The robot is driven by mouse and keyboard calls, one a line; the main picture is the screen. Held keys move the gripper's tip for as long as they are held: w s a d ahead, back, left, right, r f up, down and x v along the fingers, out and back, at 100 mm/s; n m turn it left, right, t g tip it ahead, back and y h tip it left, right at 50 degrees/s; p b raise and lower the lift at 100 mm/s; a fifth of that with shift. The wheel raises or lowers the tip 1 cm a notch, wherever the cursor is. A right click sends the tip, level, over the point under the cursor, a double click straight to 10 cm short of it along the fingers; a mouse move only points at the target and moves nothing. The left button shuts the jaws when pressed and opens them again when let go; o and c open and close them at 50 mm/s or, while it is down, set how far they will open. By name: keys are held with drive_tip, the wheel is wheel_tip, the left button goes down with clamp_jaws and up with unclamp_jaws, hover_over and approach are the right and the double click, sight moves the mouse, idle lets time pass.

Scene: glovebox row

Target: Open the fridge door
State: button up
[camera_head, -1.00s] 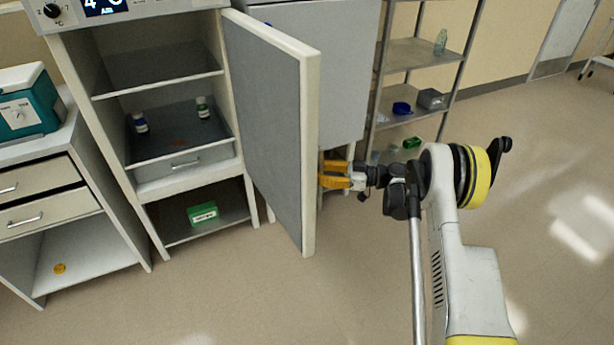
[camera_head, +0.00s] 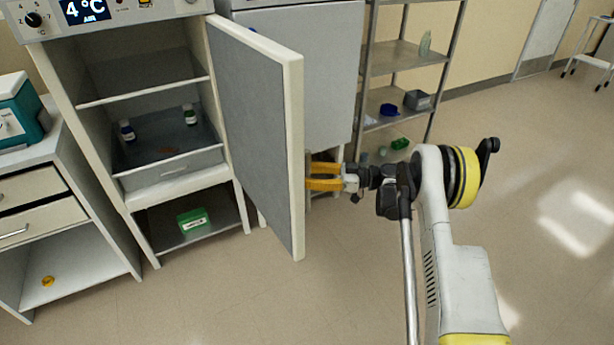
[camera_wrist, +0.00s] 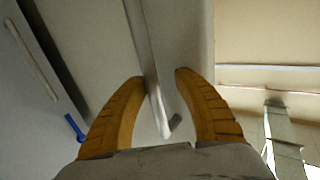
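The fridge door (camera_head: 255,140) is a tall grey panel with a cream edge. It stands wide open, swung out from the fridge cabinet (camera_head: 222,205), and the inside shelves show. My gripper (camera_head: 310,176) is at the door's outer side, near its free edge at lower height. In the wrist view, the two yellow fingers of my gripper (camera_wrist: 160,76) are apart, on either side of a pale bar, the door handle (camera_wrist: 148,70). A gap shows on the right of the bar; I cannot tell whether the left finger touches it. The door's outer face is hidden in the head view.
Small bottles (camera_head: 190,115) stand inside the fridge, and a green box (camera_head: 193,219) lies on the shelf below. A drawer unit (camera_head: 40,215) is at left. A metal rack (camera_head: 405,58) stands behind my arm. The floor in front is clear.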

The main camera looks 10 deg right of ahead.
drive_tip(key=v, duration=1.2)
drive_tip(key=s+a+r+m+h, duration=0.3)
drive_tip(key=a+r+m+h, duration=0.15)
drive_tip(key=r, duration=0.35)
drive_tip(key=s+a+r+m+h, duration=0.4)
drive_tip(key=a+r, duration=0.1)
drive_tip(key=r, duration=0.2)
drive_tip(key=s+d+m+t+h, duration=0.1)
drive_tip(key=s+d+m+h, duration=0.1)
drive_tip(key=s, duration=1.1)
drive_tip(key=s+d+m+t+h, duration=0.2)
drive_tip(key=s+m+h, duration=0.3)
drive_tip(key=s, duration=0.9)
drive_tip(key=shift+d+h, duration=0.65)
drive_tip(key=shift+h, duration=0.4)
